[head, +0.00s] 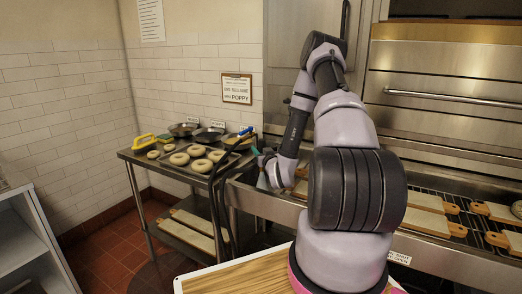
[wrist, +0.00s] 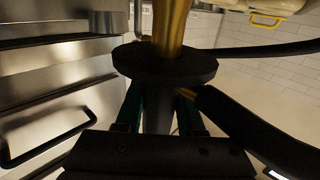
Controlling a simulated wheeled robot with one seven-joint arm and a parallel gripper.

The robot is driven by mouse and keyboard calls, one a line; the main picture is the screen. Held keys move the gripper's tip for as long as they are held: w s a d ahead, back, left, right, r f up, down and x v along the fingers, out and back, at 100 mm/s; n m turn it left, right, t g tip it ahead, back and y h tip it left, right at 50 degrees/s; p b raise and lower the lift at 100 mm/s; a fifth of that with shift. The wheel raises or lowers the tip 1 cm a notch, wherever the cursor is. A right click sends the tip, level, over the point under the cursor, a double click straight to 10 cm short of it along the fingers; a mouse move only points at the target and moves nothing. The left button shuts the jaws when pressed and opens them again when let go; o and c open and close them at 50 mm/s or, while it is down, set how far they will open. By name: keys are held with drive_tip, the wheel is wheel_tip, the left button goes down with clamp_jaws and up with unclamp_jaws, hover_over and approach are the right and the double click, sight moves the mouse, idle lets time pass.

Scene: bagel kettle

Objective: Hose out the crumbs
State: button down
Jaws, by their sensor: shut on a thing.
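My gripper (wrist: 160,108) is shut on a hose nozzle, its green fingers on either side of a dark grip. In the wrist view the nozzle has a black round flange (wrist: 165,66) and a brass tube (wrist: 171,25). A black hose (wrist: 262,135) runs off to the lower right. In the head view my gripper (head: 258,155) is at the right end of the bagel table, partly hidden by my arm. The black hose (head: 213,190) loops down there. I cannot make out any crumbs.
A metal table holds a tray of bagels (head: 180,158), several dark bowls (head: 209,134) and a yellow-handled tool (head: 146,140). A steel trough with wooden boards (head: 426,222) runs along the ovens. A wooden board (head: 235,279) lies in front.

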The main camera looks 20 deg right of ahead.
drive_tip(key=shift+s+a, duration=0.95)
drive_tip(key=shift+a, duration=0.2)
drive_tip(key=shift+a, duration=0.1)
idle(1.2)
drive_tip(key=s+a+r+y, duration=0.1)
drive_tip(key=s+a+r, duration=0.2)
drive_tip(key=a, duration=0.4)
drive_tip(key=shift+s+n, duration=0.4)
drive_tip(key=shift+s, duration=0.4)
